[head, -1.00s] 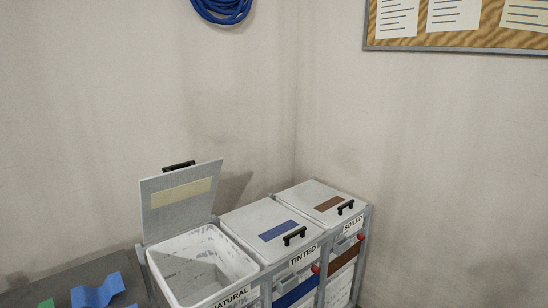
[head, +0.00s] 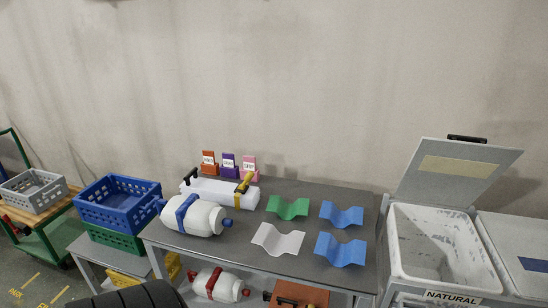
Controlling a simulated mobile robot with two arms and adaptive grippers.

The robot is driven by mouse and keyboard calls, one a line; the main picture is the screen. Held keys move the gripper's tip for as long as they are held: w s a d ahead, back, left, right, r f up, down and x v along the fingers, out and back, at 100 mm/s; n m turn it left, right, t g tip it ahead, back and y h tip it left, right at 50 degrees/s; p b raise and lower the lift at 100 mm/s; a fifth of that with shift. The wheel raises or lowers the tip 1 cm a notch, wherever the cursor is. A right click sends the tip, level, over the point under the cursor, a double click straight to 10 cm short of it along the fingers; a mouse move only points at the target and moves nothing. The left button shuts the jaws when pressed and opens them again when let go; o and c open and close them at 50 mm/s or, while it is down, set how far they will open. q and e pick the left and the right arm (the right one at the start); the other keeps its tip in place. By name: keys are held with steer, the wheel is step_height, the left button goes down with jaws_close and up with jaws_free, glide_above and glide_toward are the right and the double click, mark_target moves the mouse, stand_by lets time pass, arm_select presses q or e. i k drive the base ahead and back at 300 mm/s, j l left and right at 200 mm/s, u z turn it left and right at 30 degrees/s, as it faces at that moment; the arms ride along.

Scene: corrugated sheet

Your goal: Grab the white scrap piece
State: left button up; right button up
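The white scrap piece (head: 277,239) is a wavy, corrugated piece lying on the dark grey table top, near the front edge at the middle. A green wavy piece (head: 288,207) lies behind it. Two blue wavy pieces lie to its right, one at the back (head: 341,214) and one at the front (head: 340,249). Nothing covers the white piece. Neither of my grippers shows in the head view.
The bin labelled NATURAL (head: 399,262) stands right of the table, lid (head: 455,175) raised. Blue (head: 119,204) and grey (head: 34,190) crates are at left.

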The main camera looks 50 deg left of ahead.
mark_target(275, 243)
steer(key=u, duration=1.6)
